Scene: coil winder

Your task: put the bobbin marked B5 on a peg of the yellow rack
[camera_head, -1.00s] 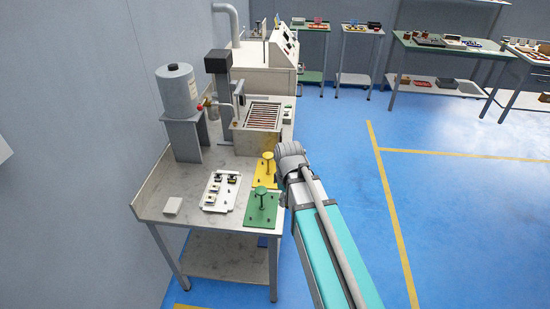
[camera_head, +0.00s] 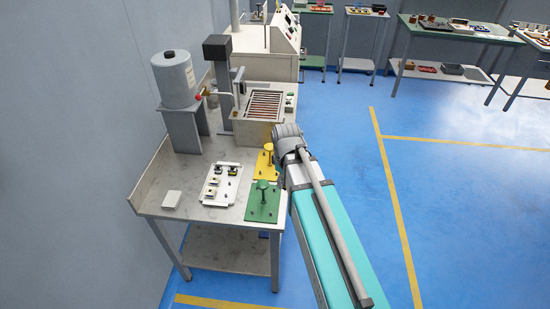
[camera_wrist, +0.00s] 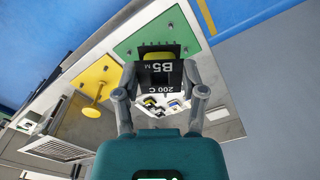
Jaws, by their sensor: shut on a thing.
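In the wrist view my gripper (camera_wrist: 160,84) is shut on a dark bobbin (camera_wrist: 161,69) whose label reads B5, M and 200 C, upside down in the picture. The yellow rack (camera_wrist: 78,118) with its round-headed yellow peg (camera_wrist: 96,91) lies to the left of the held bobbin, apart from it. In the head view the yellow rack (camera_head: 261,172) stands on the table behind the green rack (camera_head: 262,206). My gripper and the held bobbin are hidden there by my arm.
The green rack (camera_wrist: 134,42) lies behind the bobbin in the wrist view. A white tray (camera_head: 220,192) with several small bobbins is left of the racks. A slatted box (camera_head: 262,128) stands behind the yellow rack. A grey tank (camera_head: 174,80) stands at the back left.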

